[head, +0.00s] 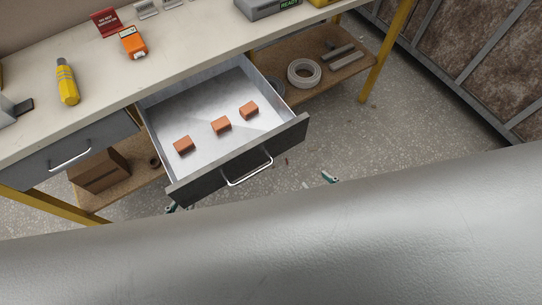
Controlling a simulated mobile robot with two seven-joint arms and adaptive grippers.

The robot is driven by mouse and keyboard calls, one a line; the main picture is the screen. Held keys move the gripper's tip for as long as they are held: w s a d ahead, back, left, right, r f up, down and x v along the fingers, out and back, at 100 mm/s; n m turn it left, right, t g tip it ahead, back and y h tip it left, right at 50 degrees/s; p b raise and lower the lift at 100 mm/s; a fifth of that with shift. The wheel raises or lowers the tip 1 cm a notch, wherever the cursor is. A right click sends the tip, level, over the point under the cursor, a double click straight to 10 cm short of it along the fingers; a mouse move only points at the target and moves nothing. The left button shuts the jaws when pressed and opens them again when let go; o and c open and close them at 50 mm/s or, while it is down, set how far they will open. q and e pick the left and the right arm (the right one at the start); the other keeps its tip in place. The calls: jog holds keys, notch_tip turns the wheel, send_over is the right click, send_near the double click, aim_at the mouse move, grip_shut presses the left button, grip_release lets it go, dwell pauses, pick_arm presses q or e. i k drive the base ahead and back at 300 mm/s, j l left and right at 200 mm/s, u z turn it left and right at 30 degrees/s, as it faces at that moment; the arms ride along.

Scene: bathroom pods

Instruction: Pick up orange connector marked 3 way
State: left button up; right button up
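Three small orange-brown blocks lie apart in a row in the open drawer (176,108): a left block (183,145), a middle block (221,125) and a right block (249,110). No "3 way" marking can be read on any of them. A brighter orange item (132,43) with a pale label lies on the workbench; its text is too small to read. A small teal tip of my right gripper (329,177) shows beyond the drawer's front right side. A similar tip of my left gripper (171,208) shows near the drawer's front left corner. Most of both grippers is hidden.
The drawer front with its handle (250,170) stands out from the workbench (190,55). A yellow tool (67,82) and a red sign (106,21) are on top. A lower shelf holds a cable coil (304,72) and a cardboard box (100,172). My grey body covers the foreground.

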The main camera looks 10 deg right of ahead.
aim_at(250, 110)
jog(key=k+l+u, duration=0.15)
jog(key=l+u, duration=0.2)
jog(key=k+l+u, duration=0.2)
jog(key=l+u, duration=0.15)
jog(key=l, duration=0.15)
